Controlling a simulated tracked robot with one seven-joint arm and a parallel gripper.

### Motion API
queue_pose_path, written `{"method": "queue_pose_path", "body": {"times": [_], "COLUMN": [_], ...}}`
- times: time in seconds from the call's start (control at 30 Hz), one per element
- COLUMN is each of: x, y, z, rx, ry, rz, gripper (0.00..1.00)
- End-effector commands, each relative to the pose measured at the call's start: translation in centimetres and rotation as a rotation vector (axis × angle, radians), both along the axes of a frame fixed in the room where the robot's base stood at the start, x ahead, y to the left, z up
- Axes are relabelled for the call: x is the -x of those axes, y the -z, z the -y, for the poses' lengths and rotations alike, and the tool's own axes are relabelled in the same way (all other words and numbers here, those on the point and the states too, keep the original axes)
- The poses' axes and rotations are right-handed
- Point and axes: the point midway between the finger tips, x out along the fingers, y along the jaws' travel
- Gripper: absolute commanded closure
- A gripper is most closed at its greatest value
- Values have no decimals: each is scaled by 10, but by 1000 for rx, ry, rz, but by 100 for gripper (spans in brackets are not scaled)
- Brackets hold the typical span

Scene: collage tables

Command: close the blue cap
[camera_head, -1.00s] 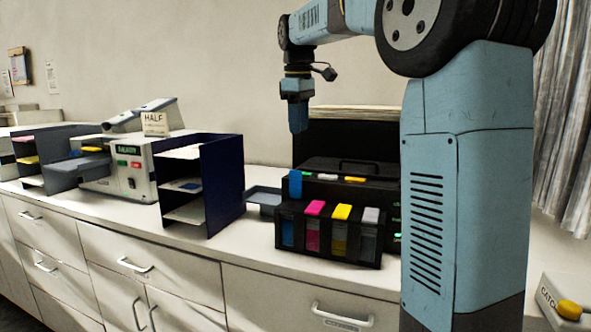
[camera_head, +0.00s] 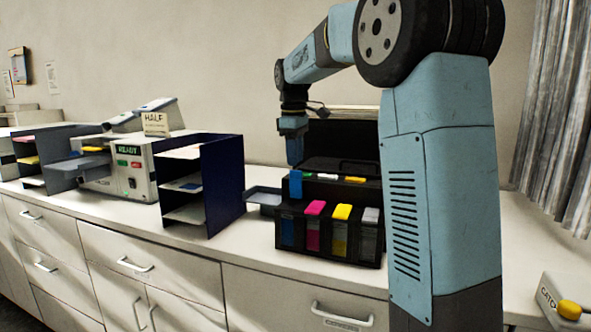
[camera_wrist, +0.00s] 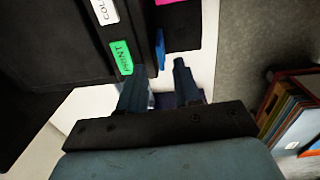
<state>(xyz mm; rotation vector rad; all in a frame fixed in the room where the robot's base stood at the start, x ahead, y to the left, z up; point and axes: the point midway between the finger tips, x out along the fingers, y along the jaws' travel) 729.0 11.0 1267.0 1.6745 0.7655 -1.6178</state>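The blue cap (camera_head: 296,184) stands upright, open, at the left end of the black ink tank unit (camera_head: 328,250). The magenta cap (camera_head: 315,208), yellow cap (camera_head: 342,212) and grey cap (camera_head: 371,215) beside it lie flat and shut. My gripper (camera_head: 294,160) is just above the blue cap in the head view, pointing down; I cannot tell there whether they touch. In the wrist view my gripper (camera_wrist: 160,70) has its two fingers apart with nothing held. The blue cap (camera_wrist: 160,48) shows as a thin edge ahead, between the fingertips.
The black printer body (camera_head: 345,145) rises close behind the tanks; its green PRINT button (camera_wrist: 121,57) is near my left finger in the wrist view. A dark blue paper rack (camera_head: 222,185) and a grey tray (camera_head: 264,196) stand to the left. The counter front is clear.

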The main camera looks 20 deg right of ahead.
Motion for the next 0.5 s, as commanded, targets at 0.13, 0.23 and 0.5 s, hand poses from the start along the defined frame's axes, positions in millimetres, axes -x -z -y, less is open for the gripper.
{"method": "queue_pose_path", "body": {"times": [0.13,0.23,0.5], "x": [-1,-2,-2], "y": [23,33,43], "z": [1,1,2], "rx": [0,0,0], "ry": [0,0,0], "rz": [-1,-1,0], "gripper": [67,67,67]}}
